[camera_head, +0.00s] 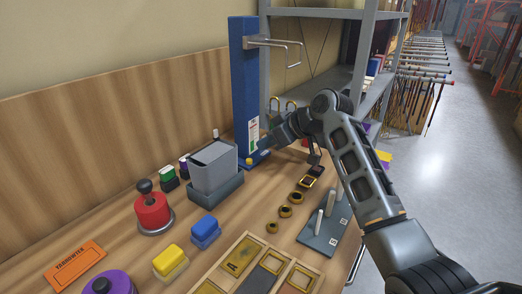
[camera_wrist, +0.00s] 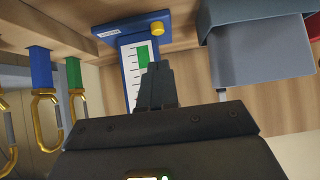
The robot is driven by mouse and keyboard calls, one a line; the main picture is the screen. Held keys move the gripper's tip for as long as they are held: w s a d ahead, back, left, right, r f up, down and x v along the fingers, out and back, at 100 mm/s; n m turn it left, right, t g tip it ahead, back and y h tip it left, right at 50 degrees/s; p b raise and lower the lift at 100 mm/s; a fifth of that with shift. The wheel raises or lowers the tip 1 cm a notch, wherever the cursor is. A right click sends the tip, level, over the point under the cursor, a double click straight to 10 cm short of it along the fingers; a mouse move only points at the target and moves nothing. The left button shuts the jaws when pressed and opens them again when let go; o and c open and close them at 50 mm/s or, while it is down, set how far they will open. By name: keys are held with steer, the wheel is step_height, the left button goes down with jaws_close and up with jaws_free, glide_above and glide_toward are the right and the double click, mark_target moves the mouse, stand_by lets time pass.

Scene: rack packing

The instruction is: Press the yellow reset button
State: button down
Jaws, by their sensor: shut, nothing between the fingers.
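The yellow reset button (camera_head: 249,161) is a small round knob on the blue base at the foot of the tall blue column (camera_head: 243,80). In the wrist view the button (camera_wrist: 157,28) stands out from the blue base (camera_wrist: 118,30), beyond my fingertips and slightly right of them. My gripper (camera_head: 264,146) is shut and empty, close in front of the column's lower part. In the wrist view my gripper (camera_wrist: 156,68) covers part of the column's white scale with its green bar. A gap shows between the fingertips and the button.
A grey bin (camera_head: 213,166) stands left of the column. A red knob (camera_head: 152,211), a blue block (camera_head: 205,229) and a yellow block (camera_head: 170,262) lie nearer. Several dark gold rings (camera_head: 285,211) and a pegged plate (camera_head: 325,232) are at right. A metal shelf (camera_head: 365,100) stands behind.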

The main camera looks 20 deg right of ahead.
steer(key=v, duration=0.6)
steer(key=shift+d+r, duration=0.15)
